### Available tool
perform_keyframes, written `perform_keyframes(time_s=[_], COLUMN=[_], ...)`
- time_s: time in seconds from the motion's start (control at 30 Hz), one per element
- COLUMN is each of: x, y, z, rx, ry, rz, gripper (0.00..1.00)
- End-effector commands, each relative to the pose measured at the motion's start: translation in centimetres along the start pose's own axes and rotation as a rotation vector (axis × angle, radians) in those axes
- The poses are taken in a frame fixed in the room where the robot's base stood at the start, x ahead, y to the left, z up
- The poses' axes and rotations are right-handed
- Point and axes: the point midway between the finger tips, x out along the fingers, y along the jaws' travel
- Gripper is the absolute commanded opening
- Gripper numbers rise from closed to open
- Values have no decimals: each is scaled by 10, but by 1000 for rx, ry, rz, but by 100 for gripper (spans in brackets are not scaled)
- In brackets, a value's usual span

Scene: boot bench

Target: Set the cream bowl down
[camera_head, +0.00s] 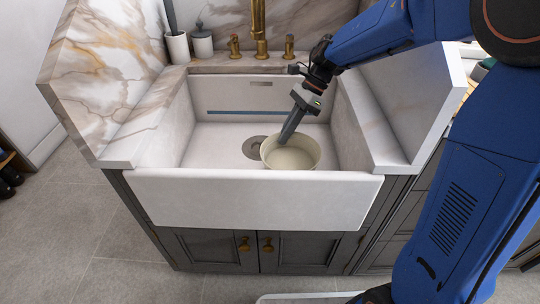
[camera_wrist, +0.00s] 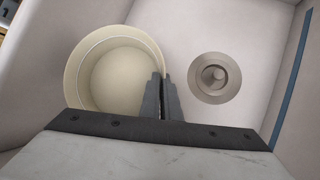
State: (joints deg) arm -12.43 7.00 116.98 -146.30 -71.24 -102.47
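The cream bowl (camera_head: 291,158) is upright inside the white sink, at the right front, just right of the drain in the head view. It also shows in the wrist view (camera_wrist: 115,80), at the left, empty. My gripper (camera_head: 285,138) reaches down into the sink from the upper right. In the wrist view its two fingers (camera_wrist: 162,97) are close together, one on each side of the bowl's rim, pinching it. I cannot tell whether the bowl's base touches the sink floor. The sink's front wall hides the bowl's lower part in the head view.
The white sink (camera_head: 255,199) has high walls around the bowl. Its drain (camera_wrist: 214,77) is beside the bowl. A brass faucet (camera_head: 259,28) and handles stand behind. The sink's left side is clear.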

Motion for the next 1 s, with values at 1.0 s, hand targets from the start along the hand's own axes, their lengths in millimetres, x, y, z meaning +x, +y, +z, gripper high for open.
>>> perform_keyframes(time_s=[1.0], x=[81], y=[-19], z=[-51], rx=[-4], ry=[1], rz=[3], gripper=[0])
